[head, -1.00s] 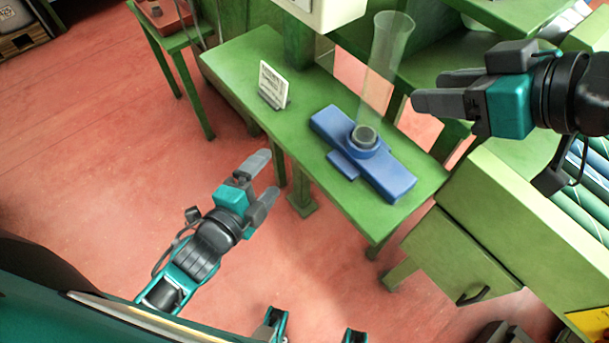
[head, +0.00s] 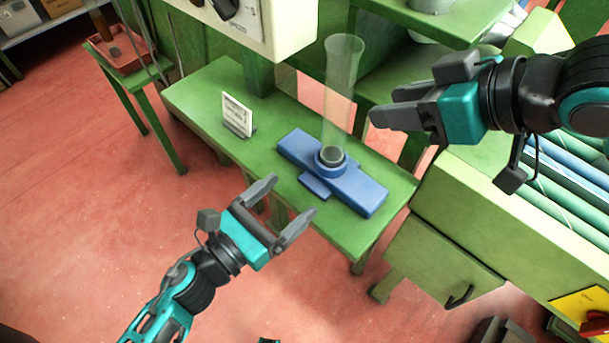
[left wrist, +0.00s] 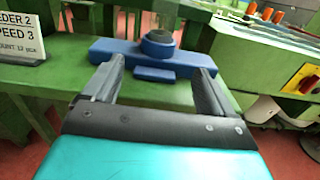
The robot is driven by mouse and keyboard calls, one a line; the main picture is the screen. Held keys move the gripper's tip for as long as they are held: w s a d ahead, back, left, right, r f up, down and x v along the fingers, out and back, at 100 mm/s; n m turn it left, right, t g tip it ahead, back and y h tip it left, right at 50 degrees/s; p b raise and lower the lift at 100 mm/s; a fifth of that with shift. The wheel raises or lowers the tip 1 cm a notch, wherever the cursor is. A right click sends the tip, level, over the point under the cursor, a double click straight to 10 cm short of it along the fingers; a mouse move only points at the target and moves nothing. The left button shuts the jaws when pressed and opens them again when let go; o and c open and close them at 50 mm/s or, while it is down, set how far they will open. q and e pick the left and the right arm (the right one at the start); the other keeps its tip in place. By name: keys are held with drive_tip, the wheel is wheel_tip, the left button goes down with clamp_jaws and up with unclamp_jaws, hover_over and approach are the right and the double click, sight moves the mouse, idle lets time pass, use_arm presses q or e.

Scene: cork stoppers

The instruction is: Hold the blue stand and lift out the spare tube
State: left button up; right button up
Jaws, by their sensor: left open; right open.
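The blue stand (head: 365,190) lies on the green bench, a long bar with a round collar near its middle and a small tab at its front. The clear tube (head: 342,85) stands upright in the collar. My left gripper (head: 294,203) is open and empty, in front of the stand and apart from it. In the left wrist view the stand (left wrist: 110,50) shows beyond the open fingers (left wrist: 160,85), with a dark round top in its collar. My right gripper (head: 385,105) is to the right of the tube, its fingers pointing at it, open and not touching it.
A small white sign (head: 237,115) stands on the green bench (head: 190,95) left of the stand. A cream machine housing (head: 285,25) overhangs the bench behind. A green drawer cabinet (head: 440,250) is at the right. A red tray (head: 125,50) sits on a side table.

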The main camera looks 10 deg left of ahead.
sight(321, 168)
use_arm(q)
drive_tip(key=x, duration=1.1)
drive_tip(key=shift+w+d, duration=0.2)
drive_tip(key=shift+w, duration=0.1)
